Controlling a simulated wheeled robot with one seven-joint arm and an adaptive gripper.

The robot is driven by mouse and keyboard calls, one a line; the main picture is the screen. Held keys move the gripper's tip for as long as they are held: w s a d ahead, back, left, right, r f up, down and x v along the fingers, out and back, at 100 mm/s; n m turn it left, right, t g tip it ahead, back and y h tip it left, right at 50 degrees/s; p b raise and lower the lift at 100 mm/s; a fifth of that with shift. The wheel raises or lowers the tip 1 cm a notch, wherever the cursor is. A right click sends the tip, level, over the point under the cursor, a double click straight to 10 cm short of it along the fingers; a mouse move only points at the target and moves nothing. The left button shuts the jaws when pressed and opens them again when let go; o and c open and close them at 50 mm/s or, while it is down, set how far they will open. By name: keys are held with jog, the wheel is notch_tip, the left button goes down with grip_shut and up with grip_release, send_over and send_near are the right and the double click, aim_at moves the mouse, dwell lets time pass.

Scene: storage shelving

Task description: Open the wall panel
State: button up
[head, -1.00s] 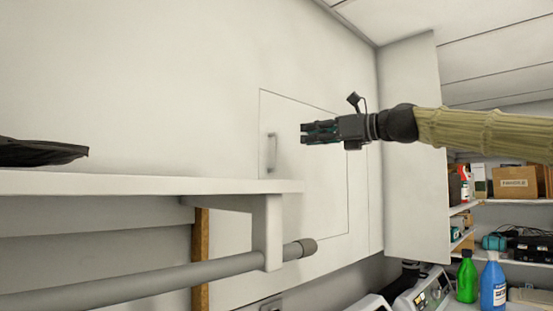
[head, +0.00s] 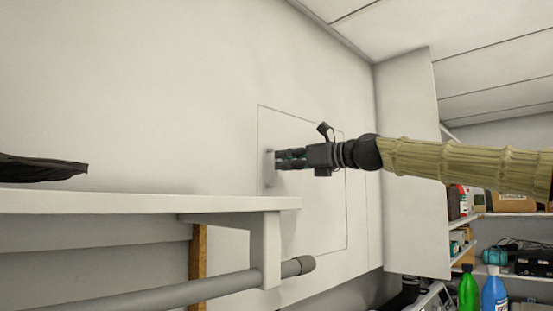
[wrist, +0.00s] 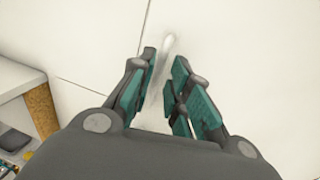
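The wall panel (head: 320,220) is a flat white door, flush with the white wall and outlined by thin dark seams. It looks closed. Its small vertical handle (head: 269,167) is near the panel's left edge. My gripper (head: 277,159) reaches in from the right, with its fingertips at the handle in the head view. In the wrist view my gripper (wrist: 165,85) has its teal-padded fingers apart, and the pale handle (wrist: 163,62) lies between and beyond them. I cannot tell whether the fingers touch it.
A white shelf (head: 150,202) with a dark item (head: 40,168) on it juts out at left, just below the handle's height. A grey rail (head: 200,288) runs under it. Green (head: 468,288) and blue (head: 494,290) bottles stand at lower right.

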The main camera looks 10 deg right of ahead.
aim_at(276, 180)
jog(key=shift+p+x, duration=0.45)
jog(key=shift+x, duration=1.4)
jog(key=shift+c, duration=0.2)
grip_shut()
